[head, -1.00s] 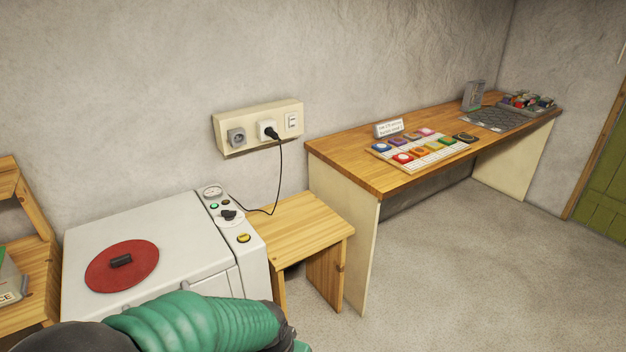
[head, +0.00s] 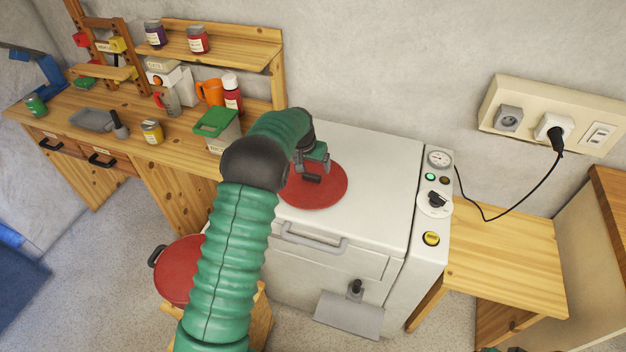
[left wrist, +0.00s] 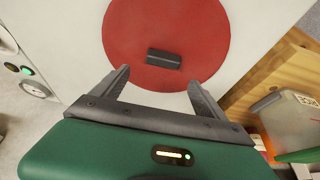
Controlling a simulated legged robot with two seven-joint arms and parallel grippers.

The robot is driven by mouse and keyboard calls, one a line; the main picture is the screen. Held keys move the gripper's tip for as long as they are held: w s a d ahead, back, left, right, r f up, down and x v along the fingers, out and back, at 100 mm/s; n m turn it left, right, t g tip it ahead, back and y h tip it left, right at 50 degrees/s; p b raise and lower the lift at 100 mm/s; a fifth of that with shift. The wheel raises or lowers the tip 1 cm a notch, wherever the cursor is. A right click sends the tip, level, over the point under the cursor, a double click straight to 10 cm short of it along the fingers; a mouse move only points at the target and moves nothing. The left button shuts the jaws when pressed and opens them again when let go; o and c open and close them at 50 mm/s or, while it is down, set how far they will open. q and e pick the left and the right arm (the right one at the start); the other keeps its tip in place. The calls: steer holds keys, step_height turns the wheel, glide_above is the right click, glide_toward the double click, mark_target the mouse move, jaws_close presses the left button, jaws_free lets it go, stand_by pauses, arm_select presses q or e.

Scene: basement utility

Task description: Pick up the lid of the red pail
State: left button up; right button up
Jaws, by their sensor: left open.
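The lid (head: 322,192) is a flat red disc with a black block handle, lying on the white top of a machine. It also fills the upper middle of the left wrist view (left wrist: 196,50). My left gripper (head: 314,168) is over the lid near its handle. In the left wrist view the open fingers (left wrist: 158,82) point at the handle (left wrist: 164,58), which lies ahead between them with nothing gripped. The red pail (head: 178,272) is low at the left, with a black handle at its side, partly hidden by my green left arm. My right gripper is out of view.
The white machine (head: 372,150) has a control panel with a gauge and knobs on its right. A wooden bench (head: 505,250) stands to its right. A wooden workbench (head: 130,160) at the left carries jars, an orange mug and a green-lidded container (head: 216,124).

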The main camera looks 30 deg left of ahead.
mark_target(311, 175)
arm_select(q)
steer(key=f, duration=0.3)
steer(key=shift+s+p, duration=0.35)
steer(key=shift+p, duration=0.05)
steer(key=x, duration=0.4)
steer(key=shift+w+a+r, duration=0.15)
steer(key=shift+w+a, duration=0.05)
steer(key=shift+a, duration=0.15)
steer(key=shift+s+d+r, duration=0.15)
steer(key=shift+s+r, duration=0.05)
steer(key=shift+c, duration=0.3)
steer(key=shift+d+r, duration=0.1)
steer(key=shift+d, duration=0.05)
steer(key=shift+c, duration=1.3)
steer(key=shift+d, duration=0.1)
steer(key=c, duration=1.1)
steer(key=shift+c, duration=0.2)
